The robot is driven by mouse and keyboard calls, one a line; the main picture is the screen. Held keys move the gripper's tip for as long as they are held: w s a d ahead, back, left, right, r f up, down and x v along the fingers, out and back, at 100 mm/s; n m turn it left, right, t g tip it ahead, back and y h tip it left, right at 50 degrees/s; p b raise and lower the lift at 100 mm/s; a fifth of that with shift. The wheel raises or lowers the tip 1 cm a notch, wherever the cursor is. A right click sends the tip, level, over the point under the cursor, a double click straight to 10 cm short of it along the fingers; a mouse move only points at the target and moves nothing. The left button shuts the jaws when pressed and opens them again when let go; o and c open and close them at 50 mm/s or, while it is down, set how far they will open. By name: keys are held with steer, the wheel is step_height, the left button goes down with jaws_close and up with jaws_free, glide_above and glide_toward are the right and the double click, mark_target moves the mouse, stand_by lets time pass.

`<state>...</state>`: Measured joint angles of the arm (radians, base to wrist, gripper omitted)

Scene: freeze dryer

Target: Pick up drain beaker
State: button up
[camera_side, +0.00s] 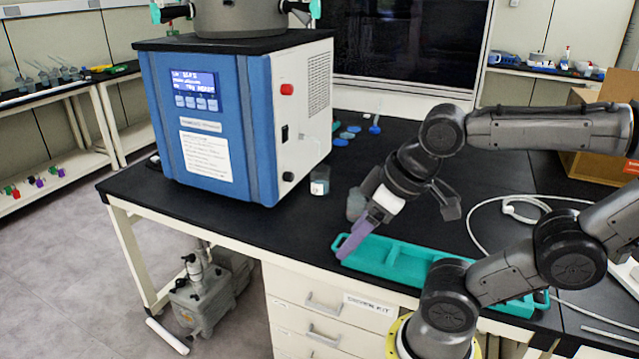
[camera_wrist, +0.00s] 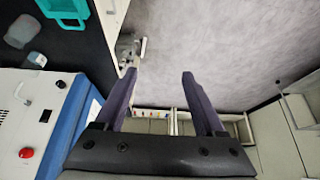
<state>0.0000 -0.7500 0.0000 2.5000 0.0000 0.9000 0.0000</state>
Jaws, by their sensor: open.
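A small clear beaker with a white label (camera_side: 320,182) stands on the black bench beside the freeze dryer's right side; I take it as the drain beaker. It also shows at the left of the wrist view (camera_wrist: 37,60). A larger translucent container (camera_side: 355,205) stands to its right, partly behind my gripper, and also shows in the wrist view (camera_wrist: 22,32). My gripper (camera_side: 353,243), with purple fingers, is tilted over the bench's front edge near the left end of a teal tray. In the wrist view its fingers (camera_wrist: 158,74) are apart with nothing between them.
The blue and white freeze dryer (camera_side: 255,130) stands on the bench left of the beaker. The teal tray (camera_side: 400,258) lies along the front edge. Blue caps (camera_side: 347,135) lie behind, and a white cable (camera_side: 480,215) curves at the right.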

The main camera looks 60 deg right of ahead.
steer(key=o, duration=0.4)
steer(key=shift+o, duration=0.2)
